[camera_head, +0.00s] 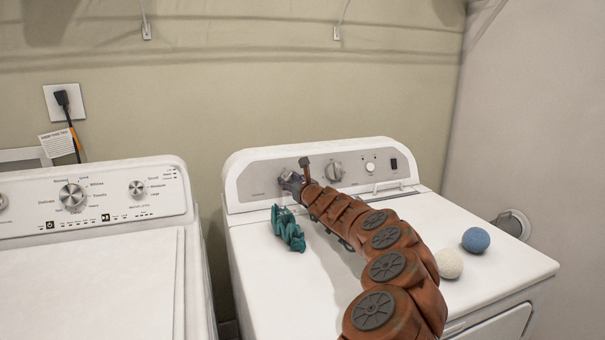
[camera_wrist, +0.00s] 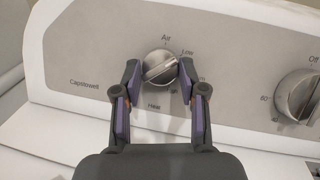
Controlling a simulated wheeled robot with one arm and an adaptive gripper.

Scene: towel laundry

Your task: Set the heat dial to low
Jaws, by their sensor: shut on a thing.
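The heat dial (camera_wrist: 160,68) is a round silver knob with a raised grip bar on the dryer's control panel. Labels around it include "Air" at the top and "Low" at the upper right; the lower ones are partly hidden. The grip bar looks tilted, with one end toward the upper right. My gripper (camera_wrist: 158,72) is shut on the dial, with one finger at each side of it. In the head view my gripper (camera_head: 291,181) is at the left part of the panel, and it hides the dial there.
The dryer (camera_head: 450,225) carries a teal crumpled cloth-like item (camera_head: 287,229), a white ball (camera_head: 449,263) and a blue ball (camera_head: 475,240) on top. Another dial (camera_head: 334,171) is right of my gripper. The washer (camera_head: 90,265) stands at left.

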